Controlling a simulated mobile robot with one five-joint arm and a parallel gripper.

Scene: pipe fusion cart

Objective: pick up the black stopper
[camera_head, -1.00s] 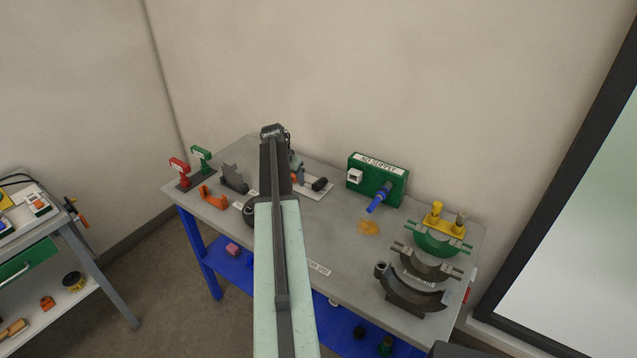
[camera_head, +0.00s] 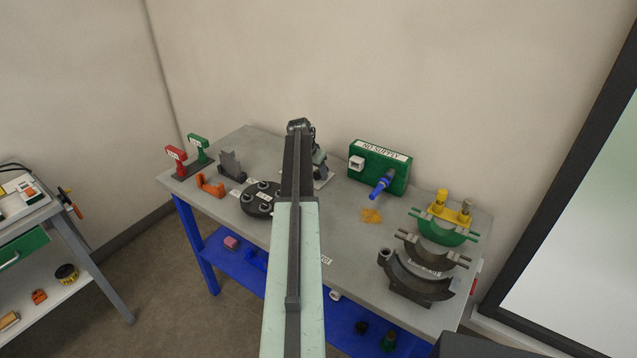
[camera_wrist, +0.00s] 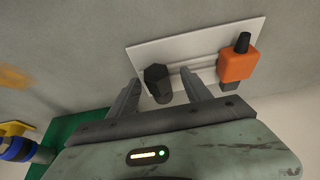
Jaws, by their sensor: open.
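The black stopper (camera_wrist: 157,82) is a dark, faceted, short cylinder at the near edge of a white plate (camera_wrist: 150,52) in the wrist view. My gripper (camera_wrist: 160,77) is open, with one finger on each side of the stopper in the picture. I see no finger closed on it, and I cannot tell how far down the fingers reach. In the head view my arm hides the stopper and most of the gripper; only a bit of the white plate shows.
An orange block with a black knob (camera_wrist: 237,64) sits on the plate, right of my fingers in the wrist view. In the head view, a green box (camera_head: 379,167) with a blue nozzle stands right of my arm. A dark round disc (camera_head: 257,200) lies left of it.

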